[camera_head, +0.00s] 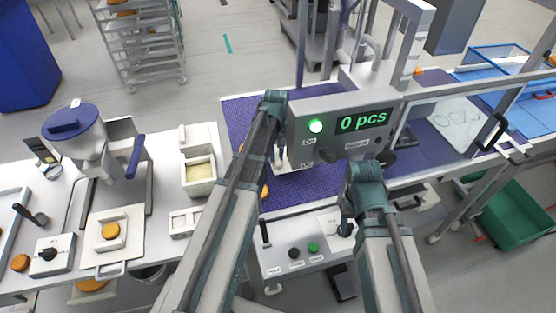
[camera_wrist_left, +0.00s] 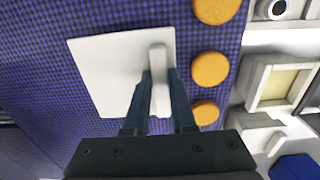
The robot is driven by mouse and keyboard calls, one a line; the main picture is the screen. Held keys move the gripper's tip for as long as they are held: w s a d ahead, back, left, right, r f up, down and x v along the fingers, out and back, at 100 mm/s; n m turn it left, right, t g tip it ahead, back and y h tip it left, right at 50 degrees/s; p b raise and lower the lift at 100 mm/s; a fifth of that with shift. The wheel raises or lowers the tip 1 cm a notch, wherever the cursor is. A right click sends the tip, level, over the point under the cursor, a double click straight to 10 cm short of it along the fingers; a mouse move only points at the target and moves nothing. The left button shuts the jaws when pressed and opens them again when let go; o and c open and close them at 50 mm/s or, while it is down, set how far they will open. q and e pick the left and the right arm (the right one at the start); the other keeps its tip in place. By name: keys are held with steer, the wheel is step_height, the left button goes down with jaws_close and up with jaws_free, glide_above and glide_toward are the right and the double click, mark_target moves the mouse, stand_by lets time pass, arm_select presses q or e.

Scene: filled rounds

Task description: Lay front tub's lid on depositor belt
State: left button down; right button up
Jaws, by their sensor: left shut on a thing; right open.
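The lid (camera_head: 292,160) is a white square plate with a bar handle. In the left wrist view the lid (camera_wrist_left: 105,70) is over the blue-purple checked belt (camera_wrist_left: 40,85); I cannot tell whether it touches the belt. My left gripper (camera_head: 280,150) is shut on the lid's handle, and its fingers (camera_wrist_left: 160,85) are on either side of the bar. An open white tub (camera_head: 200,188) with cream filling stands on the table left of the belt (camera_head: 240,110); it also shows in the left wrist view (camera_wrist_left: 257,88). My right gripper (camera_head: 347,222) is open above the control box, apart from the lid.
Several orange rounds (camera_wrist_left: 210,69) lie along the belt beside the lid. A display box (camera_head: 345,122) reading "0 pcs" hangs over the belt. The hopper machine (camera_head: 75,130) stands on the left table. A control box (camera_head: 300,258) with buttons is in front; a green crate (camera_head: 515,220) is at right.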

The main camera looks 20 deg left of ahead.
arm_select(q)
steer(key=shift+w, duration=0.3)
steer(key=shift+w+d+f, duration=0.1)
steer(key=shift+w+d, duration=0.05)
steer(key=shift+w, duration=0.4)
steer(key=f+b, duration=0.3)
steer(key=shift+s+f+b, duration=0.25)
steer(key=shift+b, duration=0.05)
arm_select(e)
step_height(320, 180, down, 4)
steer(key=shift+r, duration=0.2)
arm_select(q)
steer(key=shift+f, duration=0.15)
arm_select(e)
steer(key=shift+f, duration=0.15)
arm_select(q)
steer(key=c, duration=0.7)
jaws_free()
steer(key=shift+c, duration=0.2)
step_height(320, 180, up, 12)
steer(key=p, duration=1.2)
steer(key=shift+r, duration=0.25)
arm_select(e)
step_height(320, 180, up, 12)
steer(key=shift+r, duration=0.2)
